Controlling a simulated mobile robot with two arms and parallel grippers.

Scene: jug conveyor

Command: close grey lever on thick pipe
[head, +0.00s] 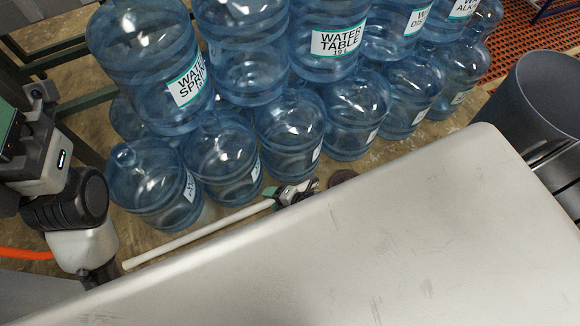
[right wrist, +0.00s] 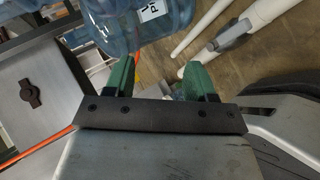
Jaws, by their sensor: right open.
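In the right wrist view, my right gripper (right wrist: 160,66) is open, with its two green fingers apart and nothing between them. The white thick pipe (right wrist: 268,12) runs slantwise at the upper right, beyond the right fingertip. The grey lever (right wrist: 234,35) is on that pipe, apart from the fingers. Its exact angle to the pipe is hard to tell. In the head view I cannot make out the thick pipe or its lever.
Stacked blue water jugs (head: 290,130) fill the upper head view. A thin white pipe (head: 195,234) runs along the floor before them. A broad light-grey surface (head: 370,250) covers the lower right. A dark bin-like container (head: 540,85) is at the right edge.

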